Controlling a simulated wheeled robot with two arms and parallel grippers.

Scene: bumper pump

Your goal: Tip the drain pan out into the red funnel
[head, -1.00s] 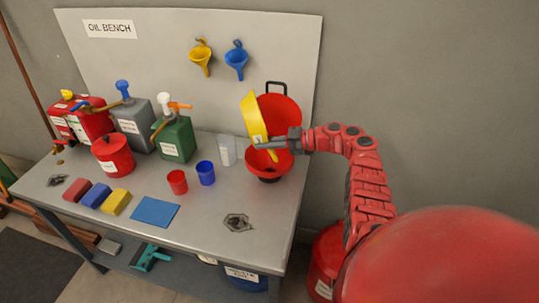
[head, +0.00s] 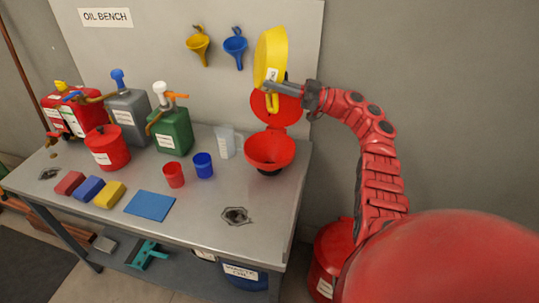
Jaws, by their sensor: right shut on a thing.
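The drain pan (head: 270,50) is yellow and stands nearly on edge in the air. My right gripper (head: 272,86) is shut on it at its lower side. The pan is above the red funnel (head: 270,152), clear of it, and in front of the funnel's raised red lid (head: 278,108). The funnel's wide mouth is open and sits at the right end of the bench. The inside of the pan is hard to make out, and I see no liquid falling. My left gripper is not in view.
The bench (head: 200,230) holds red, grey and green cans (head: 170,130) at the back left. Red and blue cups (head: 203,165) and a clear beaker (head: 225,142) stand left of the funnel. Yellow and blue funnels (head: 235,45) hang on the back panel.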

